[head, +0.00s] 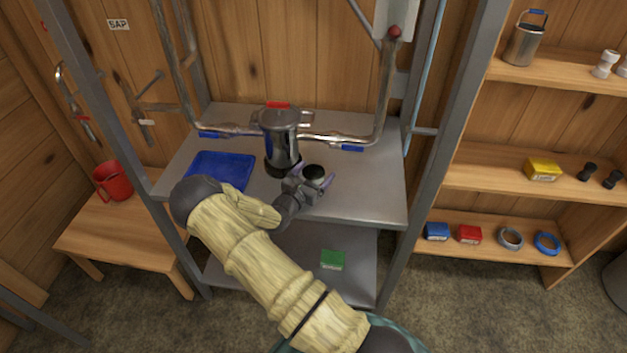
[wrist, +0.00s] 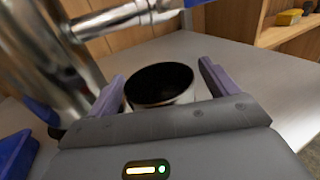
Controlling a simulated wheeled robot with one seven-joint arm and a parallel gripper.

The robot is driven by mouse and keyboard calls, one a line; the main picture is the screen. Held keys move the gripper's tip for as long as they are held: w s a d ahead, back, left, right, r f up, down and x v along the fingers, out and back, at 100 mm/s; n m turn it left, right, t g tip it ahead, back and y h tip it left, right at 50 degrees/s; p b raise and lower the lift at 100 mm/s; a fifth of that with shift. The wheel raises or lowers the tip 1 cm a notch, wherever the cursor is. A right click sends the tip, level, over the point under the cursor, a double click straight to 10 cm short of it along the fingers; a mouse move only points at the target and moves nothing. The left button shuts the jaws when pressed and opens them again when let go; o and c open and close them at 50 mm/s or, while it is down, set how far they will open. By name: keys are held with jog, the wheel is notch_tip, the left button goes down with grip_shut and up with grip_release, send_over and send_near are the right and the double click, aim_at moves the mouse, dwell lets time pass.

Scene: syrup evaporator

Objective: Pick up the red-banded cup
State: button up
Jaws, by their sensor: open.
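A small pale round cup with a dark top (head: 313,172) stands on the grey metal shelf (head: 375,195); it also shows in the wrist view (wrist: 160,85). No red band shows on its visible part, and its lower side is hidden by my gripper. My gripper (wrist: 162,72) is open, with one purple finger on each side of this cup. In the head view my gripper (head: 315,177) is at the cup, low over the shelf. I cannot tell whether the fingers touch it.
A shiny metal canister (head: 281,142) with a red top piece stands close behind, with pipes and blue-handled valves beside it. A blue tray (head: 221,170) lies to the left. A red mug (head: 113,181) is on the wooden bench. Frame posts flank the shelf; its right side is clear.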

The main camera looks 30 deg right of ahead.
jog(key=shift+w+d, duration=0.4)
jog(key=shift+d, duration=0.15)
jog(key=shift+c, duration=0.3)
jog(key=c, duration=1)
